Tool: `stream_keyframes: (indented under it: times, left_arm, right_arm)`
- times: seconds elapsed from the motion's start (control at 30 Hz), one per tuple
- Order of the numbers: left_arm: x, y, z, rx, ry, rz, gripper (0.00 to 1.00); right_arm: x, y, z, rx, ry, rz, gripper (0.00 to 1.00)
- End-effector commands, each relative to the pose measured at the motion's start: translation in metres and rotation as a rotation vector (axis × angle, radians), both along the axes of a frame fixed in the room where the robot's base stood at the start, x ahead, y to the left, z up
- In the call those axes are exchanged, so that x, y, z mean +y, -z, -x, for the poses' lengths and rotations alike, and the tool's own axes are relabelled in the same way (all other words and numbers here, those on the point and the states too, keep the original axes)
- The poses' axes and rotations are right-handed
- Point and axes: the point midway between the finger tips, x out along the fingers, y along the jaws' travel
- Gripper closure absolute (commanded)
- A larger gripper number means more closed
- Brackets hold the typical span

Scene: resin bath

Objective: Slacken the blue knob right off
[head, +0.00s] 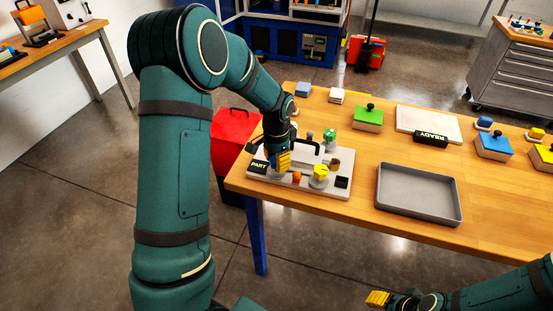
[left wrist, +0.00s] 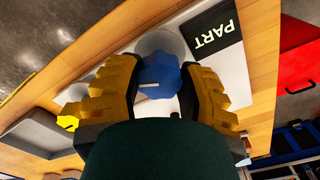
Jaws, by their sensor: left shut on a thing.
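The blue knob (left wrist: 160,82) sits between the two yellow fingers of my left gripper (left wrist: 158,88) in the left wrist view, on a round pale base. A light line marks its top. In the head view my left gripper (head: 283,161) points down at the left part of a light fixture plate (head: 282,182), and its fingers mostly hide the blue knob. The left gripper is shut on the knob. My right gripper (head: 379,299) is low in the head view, away from the table; its opening cannot be made out.
A grey tray (head: 420,211) lies to the right. A red box (head: 228,140) stands beyond the table's left end.

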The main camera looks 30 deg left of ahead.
Motion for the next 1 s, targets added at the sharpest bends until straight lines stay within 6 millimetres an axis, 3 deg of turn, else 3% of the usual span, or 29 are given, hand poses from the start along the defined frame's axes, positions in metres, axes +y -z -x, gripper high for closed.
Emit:
stream_keyframes:
  times: [0.5, 1.0]
  left_arm:
    - [-0.0004, 0.0001, 0.0002, 0.001, -0.373, 0.001, 0.97]
    - [-0.0002, 0.0003, 0.0001, 0.0, -0.464, 0.0, 0.97]
  right_arm:
    - [-0.0003, -0.0047, -0.0016, -0.003, 0.002, 0.0, 0.53]
    - [-0.0004, -0.0057, -0.002, -0.005, 0.004, 0.001, 0.53]
